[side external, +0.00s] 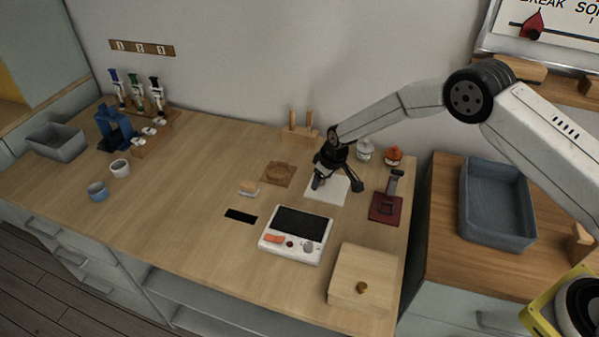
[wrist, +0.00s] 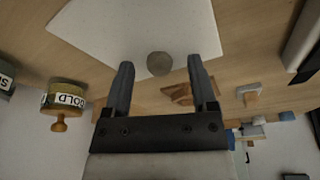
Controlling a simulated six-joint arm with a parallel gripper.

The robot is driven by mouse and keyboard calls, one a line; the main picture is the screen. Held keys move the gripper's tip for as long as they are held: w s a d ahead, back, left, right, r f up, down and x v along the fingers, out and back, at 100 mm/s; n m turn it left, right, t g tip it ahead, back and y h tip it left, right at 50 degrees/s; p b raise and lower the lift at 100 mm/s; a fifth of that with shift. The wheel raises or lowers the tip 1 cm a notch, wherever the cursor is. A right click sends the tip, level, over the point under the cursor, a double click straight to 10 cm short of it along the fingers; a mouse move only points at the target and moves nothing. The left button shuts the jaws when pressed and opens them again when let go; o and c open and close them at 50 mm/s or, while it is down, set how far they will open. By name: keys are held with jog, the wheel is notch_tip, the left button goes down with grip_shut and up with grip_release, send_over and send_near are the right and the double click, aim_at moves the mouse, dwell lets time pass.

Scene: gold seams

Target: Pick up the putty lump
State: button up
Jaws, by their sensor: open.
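The putty lump (wrist: 159,64) is a small, grey, rounded lump at the edge of a white sheet (wrist: 135,28) in the wrist view. My gripper (wrist: 160,66) is open, with one dark finger on each side of the lump in that picture. I cannot tell how high the fingertips are above it. In the side view my gripper (side external: 338,184) hangs over the white sheet (side external: 325,193), pointing down. I cannot make out the lump there.
A red stand (side external: 386,207) is right of the sheet, with small jars (side external: 393,156) behind. A white device (side external: 295,251) and wooden box (side external: 362,278) are in front.

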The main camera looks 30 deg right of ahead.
grip_shut()
jog(key=shift+r, duration=0.15)
dwell(0.4)
jog(key=shift+r, duration=0.7)
jog(key=s+d+r, duration=0.2)
jog(key=s+r, duration=0.9)
jog(key=s, duration=0.3)
jog(key=shift+d+r, duration=0.2)
jog(key=shift+w, duration=0.1)
